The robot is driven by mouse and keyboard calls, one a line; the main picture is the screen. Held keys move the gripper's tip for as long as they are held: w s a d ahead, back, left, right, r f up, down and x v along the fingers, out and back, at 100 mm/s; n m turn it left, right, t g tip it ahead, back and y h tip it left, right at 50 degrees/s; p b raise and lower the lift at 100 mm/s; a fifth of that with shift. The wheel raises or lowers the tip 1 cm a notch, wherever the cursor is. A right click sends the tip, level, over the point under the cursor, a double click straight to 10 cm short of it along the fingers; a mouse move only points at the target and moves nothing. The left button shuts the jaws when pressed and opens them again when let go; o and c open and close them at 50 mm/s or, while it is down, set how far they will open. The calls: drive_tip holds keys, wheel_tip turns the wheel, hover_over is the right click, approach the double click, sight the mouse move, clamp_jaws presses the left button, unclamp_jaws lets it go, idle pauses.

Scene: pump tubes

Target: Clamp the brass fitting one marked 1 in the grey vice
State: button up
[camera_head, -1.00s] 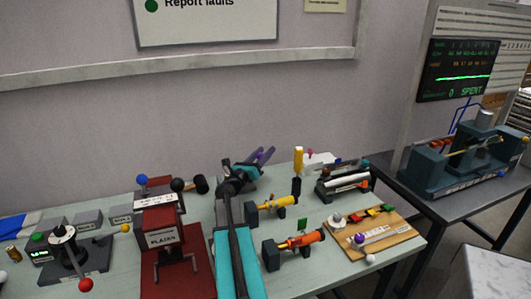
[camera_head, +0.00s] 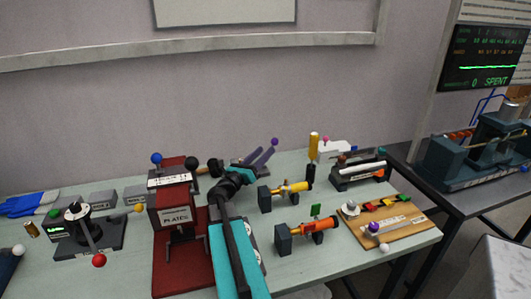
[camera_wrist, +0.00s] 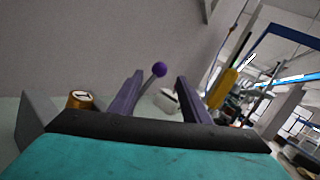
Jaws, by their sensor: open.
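My gripper (camera_head: 264,157) is at the back of the table in the head view, with its purple fingers apart and nothing held. In the wrist view my gripper (camera_wrist: 160,78) is open. A brass cylinder with a pale, dark-marked top (camera_wrist: 80,100) stands outside the left finger; I cannot read its mark surely. Another small brass piece (camera_head: 31,229) stands at the far left of the table in the head view. A purple ball on a rod (camera_wrist: 159,69) and a whitish block (camera_wrist: 168,100) show between the fingers. I cannot make out the grey vice surely.
A red-based press marked PLATES (camera_head: 175,215) stands left of my arm. Yellow (camera_head: 290,189) and orange (camera_head: 312,227) tube holders stand to its right. A wooden board (camera_head: 405,225) lies at the table's right end.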

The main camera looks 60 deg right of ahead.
drive_tip(key=shift+r, duration=0.2)
clamp_jaws()
drive_tip(key=shift+r+p, duration=0.45)
drive_tip(key=shift+p, duration=0.2)
drive_tip(key=shift+r+p, duration=0.3)
drive_tip(key=shift+r, duration=0.05)
